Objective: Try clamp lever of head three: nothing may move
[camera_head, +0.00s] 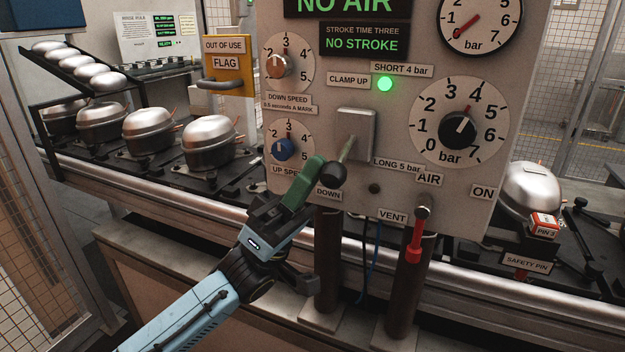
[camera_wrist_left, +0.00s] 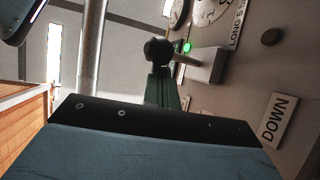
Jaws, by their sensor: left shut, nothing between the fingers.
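The clamp lever (camera_head: 346,150) comes out of a grey box (camera_head: 362,128) on the panel and slants down, its black ball knob (camera_head: 333,174) close to the DOWN label (camera_head: 328,195). The CLAMP UP label (camera_head: 348,79) is above, beside a lit green lamp (camera_head: 385,84). My left gripper (camera_head: 317,166) has its green fingers shut and empty, right beside the knob on its left. In the left wrist view the knob (camera_wrist_left: 158,51) is just beyond the fingertips (camera_wrist_left: 160,72); I cannot tell whether they touch. My right gripper is out of view.
Displays read NO AIR (camera_head: 345,7) and NO STROKE (camera_head: 362,43). The red air handle (camera_head: 416,240) hangs down, right of VENT. Blue (camera_head: 283,149) and orange (camera_head: 277,66) speed knobs are left of the lever. A red PIN 3 tag (camera_head: 544,224) is at right. Compressors (camera_head: 209,142) line the conveyor.

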